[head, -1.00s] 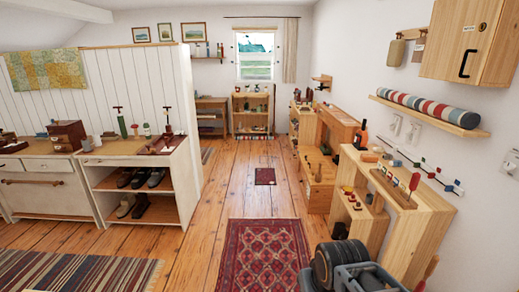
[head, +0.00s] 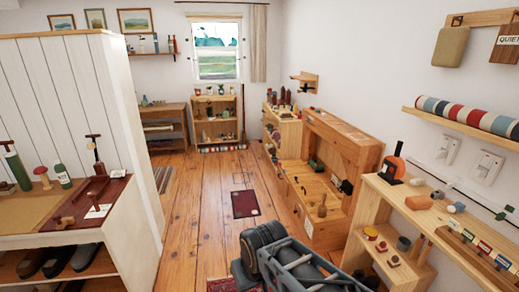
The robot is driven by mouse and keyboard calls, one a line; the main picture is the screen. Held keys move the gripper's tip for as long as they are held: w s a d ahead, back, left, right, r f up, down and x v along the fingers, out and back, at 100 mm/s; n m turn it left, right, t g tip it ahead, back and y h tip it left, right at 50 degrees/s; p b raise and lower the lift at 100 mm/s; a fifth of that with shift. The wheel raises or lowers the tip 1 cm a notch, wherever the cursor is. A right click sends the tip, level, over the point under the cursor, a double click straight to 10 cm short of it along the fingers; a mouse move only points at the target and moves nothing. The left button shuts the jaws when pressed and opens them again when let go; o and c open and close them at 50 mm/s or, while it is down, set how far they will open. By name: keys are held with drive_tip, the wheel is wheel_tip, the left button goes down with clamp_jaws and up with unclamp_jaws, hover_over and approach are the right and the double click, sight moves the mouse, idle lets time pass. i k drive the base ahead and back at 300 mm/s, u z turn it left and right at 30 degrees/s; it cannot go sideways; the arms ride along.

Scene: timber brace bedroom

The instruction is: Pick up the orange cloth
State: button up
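I cannot make out an orange cloth for certain. A small orange item (head: 419,201) lies on top of the pale wooden shelf unit at the right; it is too small to tell whether it is cloth. An orange and black upright object (head: 393,166) stands behind it on the same top and looks rigid. My dark grey arm shows folded at the bottom centre, apart from the shelf unit. My gripper's fingertips do not show.
The pale shelf unit (head: 444,216) stands close on the right, with a wooden bench (head: 343,150) beyond it. A white panelled partition (head: 75,100) and a cabinet are on the left. The plank floor (head: 195,205) between is open, with a small dark red mat (head: 245,204).

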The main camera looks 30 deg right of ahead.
sight(416, 202)
drive_tip(key=z, duration=0.25)
drive_tip(key=i, duration=1.65)
drive_tip(key=z, duration=1.65)
drive_tip(key=i, duration=1)
drive_tip(key=z, duration=1.2)
drive_tip(key=i, duration=0.3)
drive_tip(key=z, duration=0.15)
